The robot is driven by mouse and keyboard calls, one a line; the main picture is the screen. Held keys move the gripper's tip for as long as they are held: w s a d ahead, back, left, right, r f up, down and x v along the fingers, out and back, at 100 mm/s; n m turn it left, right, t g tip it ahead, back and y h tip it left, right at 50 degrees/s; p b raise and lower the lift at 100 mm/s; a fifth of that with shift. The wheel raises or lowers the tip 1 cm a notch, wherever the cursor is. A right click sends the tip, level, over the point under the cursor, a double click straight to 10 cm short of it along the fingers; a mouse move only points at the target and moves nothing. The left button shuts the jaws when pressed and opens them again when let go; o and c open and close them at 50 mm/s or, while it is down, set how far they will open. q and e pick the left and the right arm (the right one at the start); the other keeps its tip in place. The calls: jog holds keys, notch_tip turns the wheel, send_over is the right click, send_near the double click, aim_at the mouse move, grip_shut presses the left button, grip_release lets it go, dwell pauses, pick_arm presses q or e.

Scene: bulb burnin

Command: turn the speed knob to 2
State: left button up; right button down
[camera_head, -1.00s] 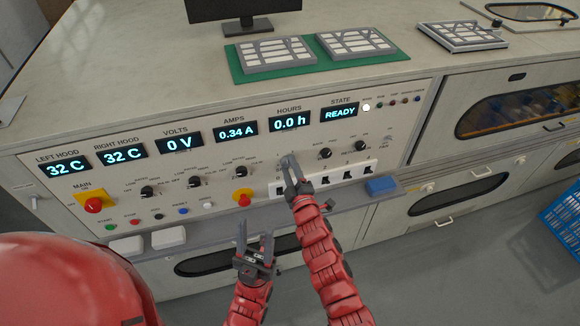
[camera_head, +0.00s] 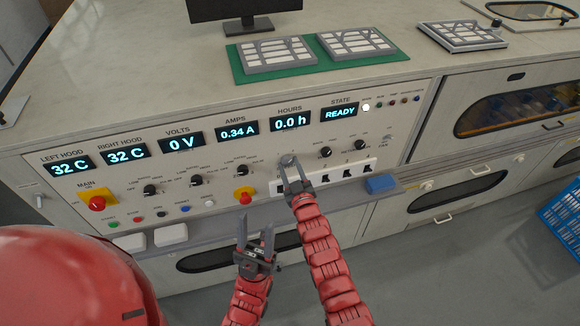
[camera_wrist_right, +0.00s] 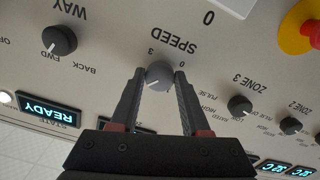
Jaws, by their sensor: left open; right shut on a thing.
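The round grey speed knob (camera_wrist_right: 160,75) sits on the panel under the inverted SPEED label in the right wrist view. A 0 and a 3 are printed beside it, and a pale mark shows on its lower left. My right gripper (camera_wrist_right: 158,78) is shut on the knob, one finger on each side. In the head view the right gripper (camera_head: 288,162) reaches up to the panel and partly hides the knob. My left gripper (camera_head: 255,222) is open and empty, lower and to the left, apart from the panel.
Other knobs (camera_head: 196,181) stand to the left and the WAY knob (camera_wrist_right: 59,41) is close by. A red stop button (camera_head: 244,195) and a white switch strip (camera_head: 335,175) lie below. The state display (camera_head: 339,112) reads READY, and the hours display (camera_head: 290,122) reads 0.0 h.

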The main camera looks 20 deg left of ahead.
jog(key=shift+f+m, duration=0.1)
jog(key=shift+m, duration=0.3)
jog(key=shift+c, duration=1.9)
grip_release()
jog(key=shift+s, duration=0.1)
jog(key=shift+s+d, duration=0.2)
jog(key=b+v, duration=0.4)
jog(key=v, duration=1.2)
jog(key=shift+s+d+b, duration=0.25)
jog(key=shift+s+b, duration=0.05)
jog(key=shift+b, duration=0.1)
